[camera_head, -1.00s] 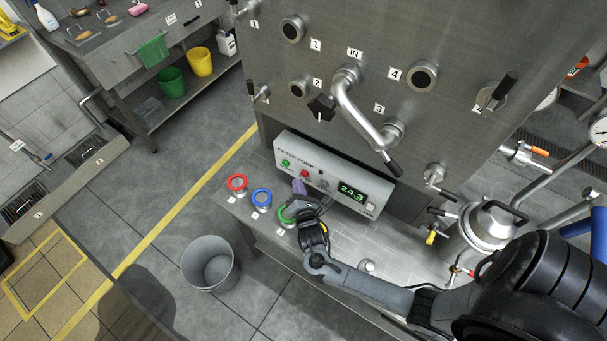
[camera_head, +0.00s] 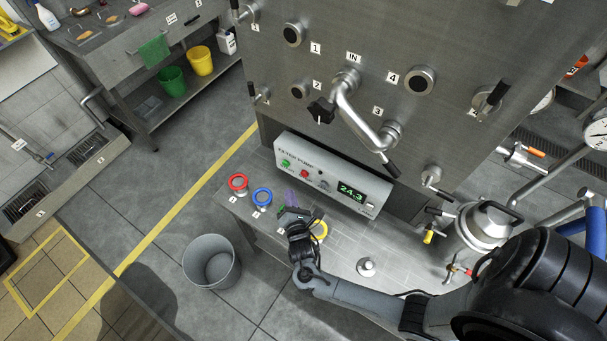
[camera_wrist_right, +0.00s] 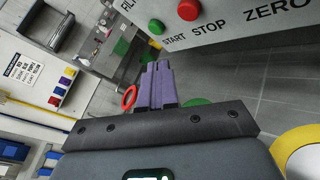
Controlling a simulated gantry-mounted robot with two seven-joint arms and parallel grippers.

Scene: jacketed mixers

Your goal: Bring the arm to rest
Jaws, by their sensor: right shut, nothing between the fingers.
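My right gripper (camera_head: 290,200) is over the steel bench in front of the filter pump box (camera_head: 332,172). In the right wrist view its purple fingers (camera_wrist_right: 157,84) are closed together with nothing between them. My right arm reaches in from the lower right of the head view. My left gripper does not show in either view.
Red (camera_head: 238,183) and blue (camera_head: 261,196) rings stand on the bench left of the gripper. A green one is mostly hidden beneath it, a yellow one (camera_head: 319,229) beside it. A grey bin (camera_head: 211,262) stands on the floor. Pipes and valves (camera_head: 365,110) project from the steel panel above.

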